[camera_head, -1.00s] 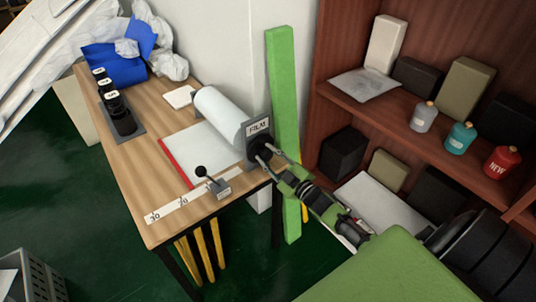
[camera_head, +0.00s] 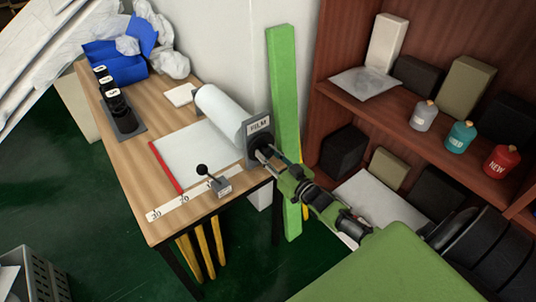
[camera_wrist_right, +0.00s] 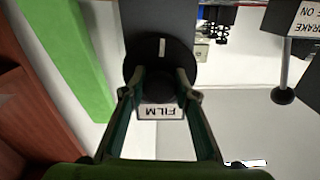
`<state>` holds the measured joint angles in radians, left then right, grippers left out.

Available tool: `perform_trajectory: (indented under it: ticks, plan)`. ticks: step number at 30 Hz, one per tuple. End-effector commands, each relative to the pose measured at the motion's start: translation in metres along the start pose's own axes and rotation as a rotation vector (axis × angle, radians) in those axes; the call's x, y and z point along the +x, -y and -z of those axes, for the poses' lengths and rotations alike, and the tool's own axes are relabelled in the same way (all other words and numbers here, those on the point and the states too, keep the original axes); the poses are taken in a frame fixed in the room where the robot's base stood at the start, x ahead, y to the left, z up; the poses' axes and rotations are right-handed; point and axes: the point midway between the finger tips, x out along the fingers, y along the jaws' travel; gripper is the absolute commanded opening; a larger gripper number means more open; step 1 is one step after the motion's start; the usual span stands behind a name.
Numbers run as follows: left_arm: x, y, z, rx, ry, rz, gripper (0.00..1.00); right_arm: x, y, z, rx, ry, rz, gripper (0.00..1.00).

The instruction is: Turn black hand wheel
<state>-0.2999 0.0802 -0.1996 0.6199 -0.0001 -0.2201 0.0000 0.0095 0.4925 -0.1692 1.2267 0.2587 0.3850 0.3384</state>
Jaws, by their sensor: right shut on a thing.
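The black hand wheel (camera_wrist_right: 161,55) is on the end of the film holder, under the "FILM" label (camera_head: 259,126). It also shows in the head view (camera_head: 259,143), partly covered by my gripper. My right gripper (camera_head: 268,157) reaches it from the lower right. In the right wrist view its two fingers (camera_wrist_right: 161,80) are shut on the wheel's dark hub. A white mark shows on the wheel's face. The film roll (camera_head: 222,112) lies behind it, with a white sheet (camera_head: 195,148) spread on the table to the red bar (camera_head: 166,168). My left gripper is out of view.
A brake lever with a black knob (camera_head: 202,170) stands on the table near the wheel. A ruler strip (camera_head: 172,211) runs along the front. A green post (camera_head: 284,110) stands close beside the wheel. A brown shelf (camera_head: 400,115) with bottles and boxes is at right.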

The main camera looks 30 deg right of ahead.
Motion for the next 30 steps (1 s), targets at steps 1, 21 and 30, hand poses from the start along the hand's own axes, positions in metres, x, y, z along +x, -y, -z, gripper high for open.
perform_trajectory:
  ticks: [1, 21, 30]
  plan:
    - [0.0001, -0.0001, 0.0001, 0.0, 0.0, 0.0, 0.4, -0.0005, -0.0002, -0.0013, 0.015, 0.003, 0.0, 0.06]
    - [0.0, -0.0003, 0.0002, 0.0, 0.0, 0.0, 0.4, -0.0006, 0.0003, -0.0018, 0.052, 0.004, 0.0, 0.43]
    - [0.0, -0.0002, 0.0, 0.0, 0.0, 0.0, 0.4, -0.0002, 0.0005, -0.0007, 0.051, 0.002, 0.0, 0.45]
